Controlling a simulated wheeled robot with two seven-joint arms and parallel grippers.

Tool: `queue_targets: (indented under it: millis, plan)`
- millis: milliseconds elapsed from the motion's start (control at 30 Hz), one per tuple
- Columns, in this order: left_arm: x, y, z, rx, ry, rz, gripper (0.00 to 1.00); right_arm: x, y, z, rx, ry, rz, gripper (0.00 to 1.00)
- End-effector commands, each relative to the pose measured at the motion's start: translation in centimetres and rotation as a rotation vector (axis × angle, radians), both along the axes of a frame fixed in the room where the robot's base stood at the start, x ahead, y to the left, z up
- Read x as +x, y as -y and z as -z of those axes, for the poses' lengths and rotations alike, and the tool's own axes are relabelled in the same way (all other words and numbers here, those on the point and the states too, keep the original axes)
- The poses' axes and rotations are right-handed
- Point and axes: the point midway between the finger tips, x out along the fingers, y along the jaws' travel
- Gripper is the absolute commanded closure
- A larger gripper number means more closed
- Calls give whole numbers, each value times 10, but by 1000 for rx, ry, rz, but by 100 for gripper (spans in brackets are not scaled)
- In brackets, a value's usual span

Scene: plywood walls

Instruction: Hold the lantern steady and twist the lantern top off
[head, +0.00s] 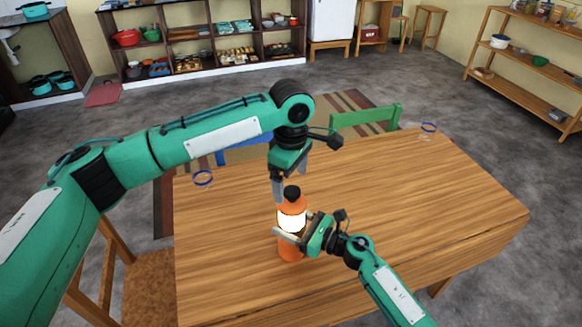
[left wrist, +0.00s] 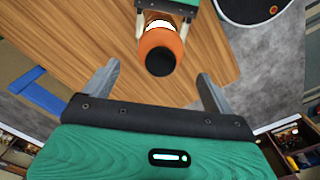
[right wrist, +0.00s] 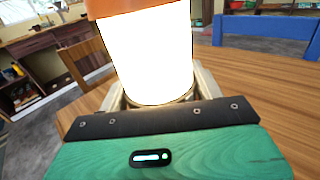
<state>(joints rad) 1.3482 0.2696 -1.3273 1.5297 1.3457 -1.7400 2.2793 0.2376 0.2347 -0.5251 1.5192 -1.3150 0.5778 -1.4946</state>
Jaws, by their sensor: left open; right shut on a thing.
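The lantern (head: 291,222) stands upright on the wooden table, with an orange base, a glowing white middle and an orange top with a black cap (head: 292,192). My right gripper (head: 288,236) is shut around its body from the right, below the glowing part. The right wrist view shows the glowing cylinder (right wrist: 155,60) rising between the fingers. My left gripper (head: 290,184) points down from above, open, close to the top. In the left wrist view the orange top and black cap (left wrist: 160,60) lie ahead of the open fingers (left wrist: 158,82), not visibly touched.
The wooden table (head: 400,205) is mostly clear around the lantern. Two blue rings (head: 203,177) (head: 428,127) show near its far side. A green chair (head: 365,121) and a blue chair (head: 245,148) stand behind it; a wooden chair (head: 148,285) is at left.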

Motion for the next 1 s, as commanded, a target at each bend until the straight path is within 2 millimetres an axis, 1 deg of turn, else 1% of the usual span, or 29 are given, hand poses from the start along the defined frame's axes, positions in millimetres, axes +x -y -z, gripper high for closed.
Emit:
queue_targets:
  millis: [33, 200, 300, 400, 600, 867, 900, 967, 1000]
  plan:
    - [0, -1, 12, 3, -3, -1, 12, 0, 0, 0, 0, 0, 0, 73]
    - [0, -1, 44, 3, -2, -1, 12, 0, 0, 0, 0, 0, 0, 73]
    - [0, -1, 61, 3, -1, -1, 12, 0, 0, 0, 0, 0, 0, 73]
    - [0, -1, 73, 2, -1, 0, 12, 0, 0, 0, 0, 0, 0, 73]
    - [0, -1, 85, 1, 0, 0, 12, 0, 0, 0, 0, 0, 0, 73]
    - [0, -1, 87, 0, 0, 1, 12, 0, 0, 0, 0, 0, 0, 73]
    - [0, -1, 87, 0, 0, 1, 16, 0, 0, 0, 0, 0, 0, 73]
    - [0, -1, 86, 0, 0, 1, 27, 0, 0, 0, 0, 0, 0, 73]
    - [0, -1, 86, 0, 0, 1, 35, 0, 0, 0, 0, 0, 0, 73]
